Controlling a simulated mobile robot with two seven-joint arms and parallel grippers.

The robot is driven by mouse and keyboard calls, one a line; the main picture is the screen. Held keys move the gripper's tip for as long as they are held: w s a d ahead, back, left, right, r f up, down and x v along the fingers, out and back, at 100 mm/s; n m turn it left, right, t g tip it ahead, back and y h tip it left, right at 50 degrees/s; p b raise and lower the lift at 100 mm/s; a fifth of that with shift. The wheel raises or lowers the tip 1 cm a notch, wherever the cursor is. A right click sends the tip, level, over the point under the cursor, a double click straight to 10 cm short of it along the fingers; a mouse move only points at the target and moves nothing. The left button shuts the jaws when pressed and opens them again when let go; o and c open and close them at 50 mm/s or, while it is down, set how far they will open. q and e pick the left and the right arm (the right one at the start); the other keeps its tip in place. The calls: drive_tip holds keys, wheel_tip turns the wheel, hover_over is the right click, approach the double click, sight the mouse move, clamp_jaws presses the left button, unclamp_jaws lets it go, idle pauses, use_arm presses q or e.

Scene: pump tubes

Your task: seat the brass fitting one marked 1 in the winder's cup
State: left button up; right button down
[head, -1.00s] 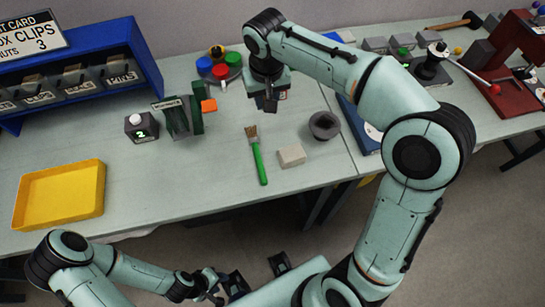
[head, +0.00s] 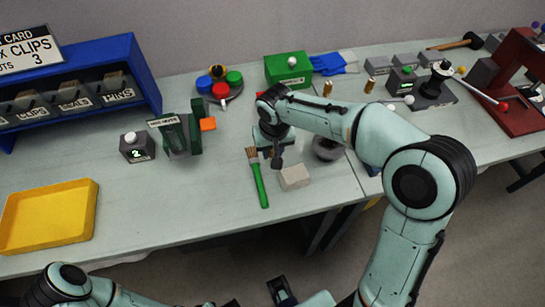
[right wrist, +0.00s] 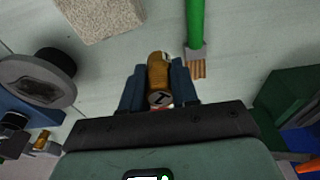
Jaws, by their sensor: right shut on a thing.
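My right gripper (head: 277,157) is low over the bench between the green brush and the dark round cup. In the right wrist view its jaws (right wrist: 159,88) are shut on a brass fitting (right wrist: 158,72). A dark mark on the fitting's near end looks like a 1. The fitting is hidden in the head view. A dark grey flared cup (head: 326,150) stands right of the gripper, partly behind my arm; it also shows in the right wrist view (right wrist: 38,80). A cranked black device (head: 433,90), possibly the winder, stands farther right.
A green brush (head: 259,182) and a pale block (head: 295,177) lie close to the gripper. Two brass pieces stand at the back, one here (head: 327,88) and one here (head: 369,86). A green box (head: 289,68) stands behind. The front left bench is clear beside a yellow tray (head: 48,218).

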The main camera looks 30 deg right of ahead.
drive_tip(key=shift+f, duration=1.9)
drive_tip(key=shift+f+b, duration=0.25)
drive_tip(key=shift+b, duration=0.1)
drive_tip(key=c, duration=1.1)
unclamp_jaws()
drive_tip(key=shift+r, duration=0.1)
